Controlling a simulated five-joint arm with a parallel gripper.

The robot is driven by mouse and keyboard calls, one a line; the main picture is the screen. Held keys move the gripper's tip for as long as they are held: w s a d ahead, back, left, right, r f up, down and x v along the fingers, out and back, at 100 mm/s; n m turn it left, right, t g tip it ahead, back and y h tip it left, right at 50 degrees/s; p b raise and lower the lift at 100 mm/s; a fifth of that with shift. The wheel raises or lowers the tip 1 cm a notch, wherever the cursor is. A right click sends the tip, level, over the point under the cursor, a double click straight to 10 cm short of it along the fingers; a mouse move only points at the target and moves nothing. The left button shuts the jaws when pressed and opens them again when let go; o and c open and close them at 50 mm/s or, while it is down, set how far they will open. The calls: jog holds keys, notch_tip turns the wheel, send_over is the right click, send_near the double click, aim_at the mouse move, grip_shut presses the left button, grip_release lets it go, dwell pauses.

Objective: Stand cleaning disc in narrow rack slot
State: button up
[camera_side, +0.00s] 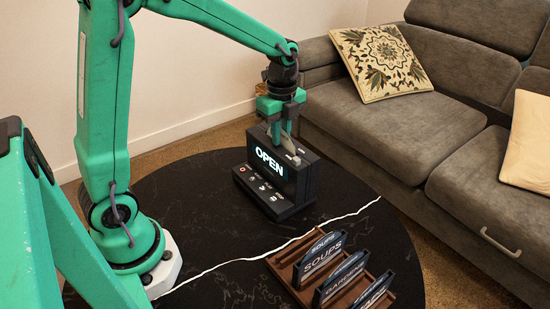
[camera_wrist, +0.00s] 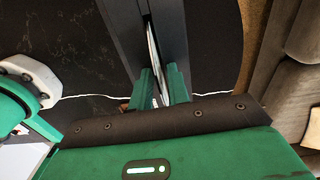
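The cleaning disc (camera_side: 290,151), thin and pale grey, stands on edge at the top of a black player (camera_side: 301,181) whose lit screen reads OPEN. My gripper (camera_side: 284,132) points down over the player with its fingers at the disc. In the wrist view the disc (camera_wrist: 153,45) shows edge-on in the player's (camera_wrist: 122,30) slot, running between my two green fingertips (camera_wrist: 160,72). Whether both fingers press on it is not clear. The brown rack (camera_side: 276,266) stands at the front right, holding several dark labelled cases, one reading SOUPS (camera_side: 318,258), with gaps between them.
Player and rack share a round black table (camera_side: 215,180), with bare surface between them. A white crack-like line (camera_side: 250,258) crosses it. A grey sofa (camera_side: 400,140) with cushions stands close to the right.

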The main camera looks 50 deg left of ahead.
grip_shut()
jog(key=shift+r, duration=0.1)
jog(key=shift+r, duration=4.95)
jog(key=shift+r, duration=0.1)
